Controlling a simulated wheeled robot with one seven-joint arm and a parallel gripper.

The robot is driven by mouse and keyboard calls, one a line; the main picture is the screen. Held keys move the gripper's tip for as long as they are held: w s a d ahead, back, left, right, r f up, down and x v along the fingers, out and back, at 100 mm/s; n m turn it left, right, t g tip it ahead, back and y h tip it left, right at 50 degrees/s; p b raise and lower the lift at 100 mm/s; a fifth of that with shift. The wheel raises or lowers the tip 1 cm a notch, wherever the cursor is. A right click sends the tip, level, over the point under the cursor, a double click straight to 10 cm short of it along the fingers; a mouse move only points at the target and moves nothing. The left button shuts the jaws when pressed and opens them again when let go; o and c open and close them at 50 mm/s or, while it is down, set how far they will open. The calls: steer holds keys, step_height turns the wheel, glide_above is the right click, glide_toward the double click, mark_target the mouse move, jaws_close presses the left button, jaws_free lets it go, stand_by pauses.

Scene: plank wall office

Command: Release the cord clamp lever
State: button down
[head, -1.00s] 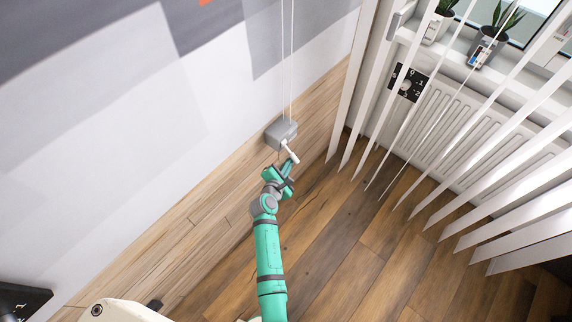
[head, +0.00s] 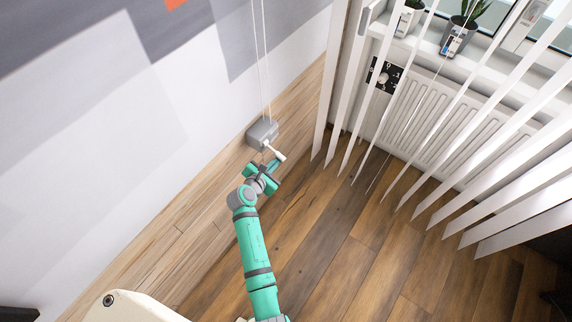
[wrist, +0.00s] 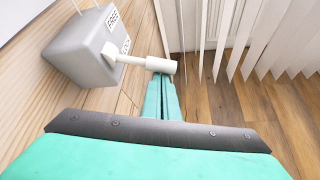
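The cord clamp is a grey box (head: 259,134) low on the plank wall, with white cords (head: 265,70) running up from it. Its white lever (head: 275,151) sticks out to the right and ends in a thicker handle. In the wrist view the clamp box (wrist: 82,50) bears a FREE label above and a second, partly hidden label near the lever (wrist: 150,63). My gripper (wrist: 162,80) has its two teal fingers close together, with the tips just below the lever handle. I cannot tell whether they touch it. In the head view my gripper (head: 270,168) is just below the handle.
White vertical blind slats (head: 440,130) hang to the right, in front of a radiator (head: 420,112). Potted plants (head: 462,30) stand on the window sill. The plank wall (head: 215,185) runs close along the left of my arm. The wooden floor (head: 340,240) is clear.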

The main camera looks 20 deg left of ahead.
steer(key=r+n+h, duration=0.2)
steer(key=r, duration=0.1)
steer(key=shift+d, duration=0.4)
steer(key=r+n+h, duration=0.2)
steer(key=r, duration=0.1)
steer(key=r+n+h, duration=0.1)
steer(key=shift+a+r+n+g+h, duration=0.15)
steer(key=shift+a+n+g+h, duration=0.15)
steer(key=shift+g, duration=0.1)
steer(key=shift+w+a+r, duration=0.15)
steer(key=shift+a+r, duration=0.25)
steer(key=shift+r, duration=0.4)
steer(key=shift+a+r, duration=0.1)
steer(key=shift+r, duration=0.05)
glide_toward(281, 157)
steer(key=s+r, duration=0.3)
steer(key=shift+s+a+r, duration=0.25)
steer(key=shift+s+r, duration=0.05)
steer(key=shift+r, duration=0.05)
